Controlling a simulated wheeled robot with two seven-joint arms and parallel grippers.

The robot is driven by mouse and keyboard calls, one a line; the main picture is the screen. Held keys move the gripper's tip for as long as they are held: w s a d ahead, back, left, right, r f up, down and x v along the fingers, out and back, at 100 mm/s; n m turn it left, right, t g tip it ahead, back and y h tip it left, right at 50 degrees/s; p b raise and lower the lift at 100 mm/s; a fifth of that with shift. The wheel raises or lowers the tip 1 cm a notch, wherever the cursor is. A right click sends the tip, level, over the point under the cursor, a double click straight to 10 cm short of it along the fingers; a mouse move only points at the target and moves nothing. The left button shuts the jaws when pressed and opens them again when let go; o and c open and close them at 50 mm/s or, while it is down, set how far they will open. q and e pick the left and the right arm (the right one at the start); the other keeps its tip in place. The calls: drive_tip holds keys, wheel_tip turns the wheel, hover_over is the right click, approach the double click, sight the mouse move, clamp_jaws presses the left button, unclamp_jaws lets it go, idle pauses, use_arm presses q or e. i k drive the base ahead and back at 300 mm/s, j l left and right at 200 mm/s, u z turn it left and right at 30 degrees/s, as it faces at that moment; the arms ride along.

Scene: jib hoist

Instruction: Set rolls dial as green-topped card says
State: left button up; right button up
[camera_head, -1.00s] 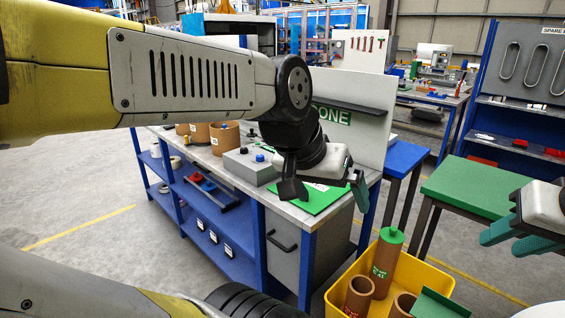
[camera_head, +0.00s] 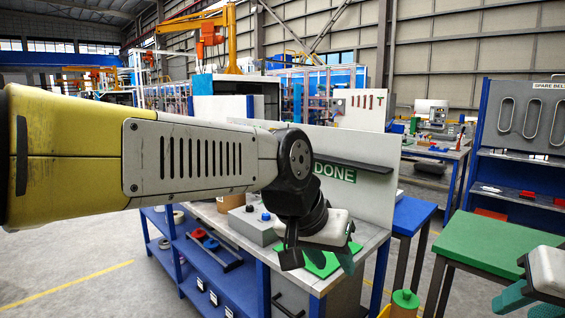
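My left gripper (camera_head: 331,260) hangs over the near right corner of the grey workbench (camera_head: 362,248), above a bright green sheet (camera_head: 330,269). Its teal fingers look apart, with nothing seen between them. A grey box (camera_head: 252,228) with a blue knob and a dark knob stands on the bench left of my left gripper; I cannot tell whether it carries the dial. No dial markings or card text can be read. My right gripper (camera_head: 526,300) is at the lower right edge, partly cut off, its teal fingers apart and empty.
An upright board (camera_head: 358,199) with a shelf and a DONE sign stands on the bench behind my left gripper. A blue stool (camera_head: 412,213) and a green-topped table (camera_head: 490,240) stand to the right. A green-topped cylinder (camera_head: 405,299) shows at the bottom edge.

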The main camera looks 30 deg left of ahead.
sight(266, 217)
drive_tip(key=j+u, duration=0.1)
drive_tip(key=j, duration=0.7)
drive_tip(key=j+u, duration=0.1)
drive_tip(key=j, duration=0.7)
drive_tip(key=i+j+u, duration=0.1)
drive_tip(key=j, duration=0.65)
drive_tip(key=i+j+u, duration=0.1)
drive_tip(key=j, duration=0.7)
drive_tip(key=i+l+u, duration=0.1)
drive_tip(key=i+l, duration=0.45)
drive_tip(key=l, duration=0.1)
